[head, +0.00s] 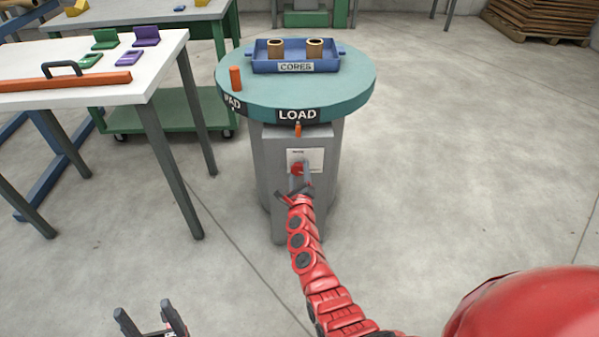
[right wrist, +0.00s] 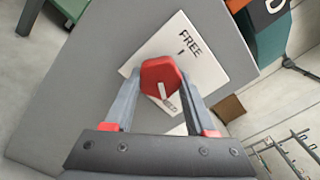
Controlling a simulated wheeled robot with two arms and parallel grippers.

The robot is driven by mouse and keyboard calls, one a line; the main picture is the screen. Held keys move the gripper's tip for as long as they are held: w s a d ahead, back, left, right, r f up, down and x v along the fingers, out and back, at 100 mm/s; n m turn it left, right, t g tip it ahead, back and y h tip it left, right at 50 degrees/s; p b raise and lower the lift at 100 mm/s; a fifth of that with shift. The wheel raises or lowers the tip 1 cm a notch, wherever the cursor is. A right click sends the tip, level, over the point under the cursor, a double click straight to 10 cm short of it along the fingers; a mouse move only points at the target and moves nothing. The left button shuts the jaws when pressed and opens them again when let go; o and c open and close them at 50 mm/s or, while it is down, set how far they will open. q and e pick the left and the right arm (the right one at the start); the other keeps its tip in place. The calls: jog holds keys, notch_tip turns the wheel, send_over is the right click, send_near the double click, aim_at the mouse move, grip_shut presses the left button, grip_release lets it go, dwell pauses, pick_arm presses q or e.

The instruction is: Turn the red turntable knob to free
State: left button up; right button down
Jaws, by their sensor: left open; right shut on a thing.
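The red turntable knob (head: 298,169) is on the front of the grey pedestal, under the LOAD side of the turntable (head: 350,88). My right gripper (head: 303,178) reaches it from the front. In the right wrist view its two fingers are on either side of the knob (right wrist: 160,74), shut on it. A white mark on the knob points down, away from the word FREE on the white label plate (right wrist: 205,57). A second word by the knob is partly hidden; only its end shows. My left gripper (head: 150,322) is open and empty at the bottom left, above the floor.
A blue CORES tray (head: 260,65) with two tan cores stands on the turntable, and an orange peg (head: 236,78) stands at its left edge. A white table (head: 150,75) with green and purple parts is at left.

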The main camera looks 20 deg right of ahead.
jog(key=shift+n, duration=0.3)
jog(key=n+p, duration=0.1)
jog(key=n, duration=0.4)
jog(key=shift+r+n+p, duration=0.15)
jog(key=shift+n+p, duration=0.15)
jog(key=n+p, duration=0.2)
jog(key=n, duration=0.3)
jog(key=shift+r, duration=0.1)
jog(key=shift+r+n+p, duration=0.1)
jog(key=shift+n+p, duration=0.6)
jog(key=shift+n, duration=0.4)
jog(key=n+p, duration=0.2)
jog(key=n, duration=0.1)
jog(key=shift+n, duration=0.8)
jog(key=n+p, duration=0.1)
jog(key=n, duration=0.1)
jog(key=shift+n, duration=0.3)
jog(key=shift+a+n+p, duration=0.1)
jog(key=shift+n+p, duration=0.45)
jog(key=shift+n, duration=1.15)
